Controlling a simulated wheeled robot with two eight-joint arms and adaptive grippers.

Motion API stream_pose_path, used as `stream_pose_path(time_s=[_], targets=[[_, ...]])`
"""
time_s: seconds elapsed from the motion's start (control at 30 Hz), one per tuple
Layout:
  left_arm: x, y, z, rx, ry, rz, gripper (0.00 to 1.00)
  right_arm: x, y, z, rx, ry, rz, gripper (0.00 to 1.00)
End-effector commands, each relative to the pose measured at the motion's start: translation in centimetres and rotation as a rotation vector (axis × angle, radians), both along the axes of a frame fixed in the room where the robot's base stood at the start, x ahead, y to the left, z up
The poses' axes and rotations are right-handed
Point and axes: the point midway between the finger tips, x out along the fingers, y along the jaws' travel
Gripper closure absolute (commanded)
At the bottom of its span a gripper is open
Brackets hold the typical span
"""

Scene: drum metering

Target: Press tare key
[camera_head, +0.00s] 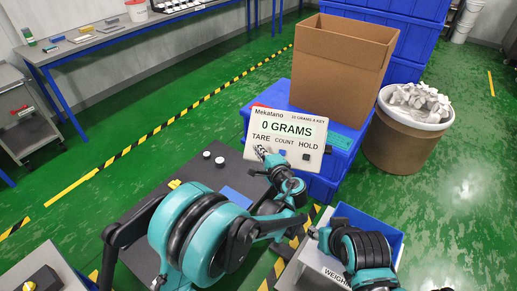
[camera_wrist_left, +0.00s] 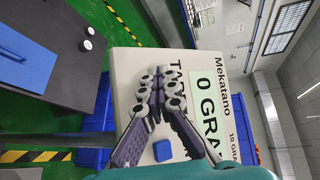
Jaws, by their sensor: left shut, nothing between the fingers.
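The white indicator panel (camera_head: 313,134) reads "Mekatano" and "0 GRAMS", with the labels TARE, COUNT and HOLD. My left gripper (camera_head: 262,152) is shut and empty, its fingertips in front of the panel under the TARE label. The fingers hide the tare key, and I cannot tell whether they touch it. The blue count key (camera_head: 282,154) and a dark hold key (camera_head: 305,157) show to the right. In the left wrist view, the shut fingers (camera_wrist_left: 160,84) lie over the panel (camera_wrist_left: 127,75), with the blue count key (camera_wrist_left: 162,150) below them. My right gripper (camera_head: 316,234) is low, mostly hidden by its arm.
A cardboard box (camera_head: 340,68) stands on blue crates behind the panel. A brown drum (camera_head: 398,142) with white pieces on top is at right. A dark platform (camera_head: 150,185) with two white cylinders lies at left. A blue tray (camera_head: 345,212) is near my right arm.

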Motion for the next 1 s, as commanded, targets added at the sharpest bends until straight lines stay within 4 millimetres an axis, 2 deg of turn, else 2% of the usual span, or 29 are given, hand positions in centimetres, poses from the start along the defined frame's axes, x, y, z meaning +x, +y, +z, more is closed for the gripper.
stream_pose_path(time_s=[0.33, 0.73, 1.0], targets=[[-1.0, 0.3, 1.1, 0.0, 0.0, 0.0, 1.0, 0.0, 0.0, 0.6, 0.0, 0.0, 0.0, 0.6], [-1.2, 0.3, 1.2, 0.0, 0.0, 0.0, 1.0, 0.0, 0.0, 0.7, 0.0, 0.0, 0.0, 0.6], [-2.6, 0.8, 2.9, 0.0, 0.0, 0.0, 1.0, 0.0, 0.0, 1.9, 0.0, 0.0, 0.0, 0.6]])
